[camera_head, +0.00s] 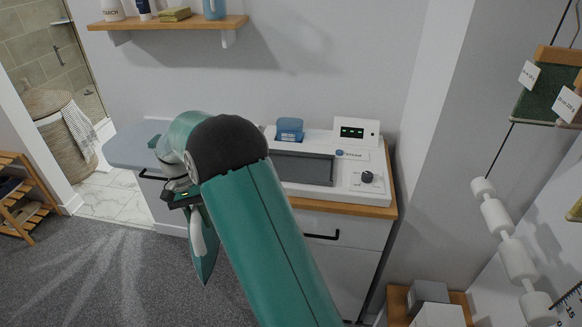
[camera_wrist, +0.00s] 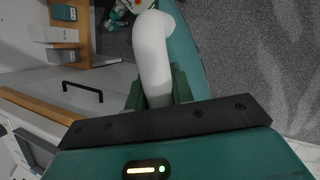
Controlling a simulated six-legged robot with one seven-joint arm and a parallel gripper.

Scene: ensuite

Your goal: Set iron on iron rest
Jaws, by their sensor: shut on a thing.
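The iron (camera_head: 204,262) has a teal body and a white handle. It hangs nose down from my gripper (camera_head: 190,203), in front of the cabinet and above the carpet. In the wrist view my gripper (camera_wrist: 158,90) is shut on the white handle of the iron (camera_wrist: 153,45). The iron rest (camera_head: 303,168) appears to be the dark grey recessed plate on the white station on the counter. It looks empty, and its left part is hidden by my arm. My gripper is left of the rest and lower in the picture.
The white station (camera_head: 354,155) carries a blue tank (camera_head: 290,129), a display and a black knob. An ironing board end (camera_head: 135,145) juts out at left. The counter's wooden edge (camera_head: 345,207) and black drawer handle (camera_head: 322,236) lie below. White rollers (camera_head: 500,225) hang at right.

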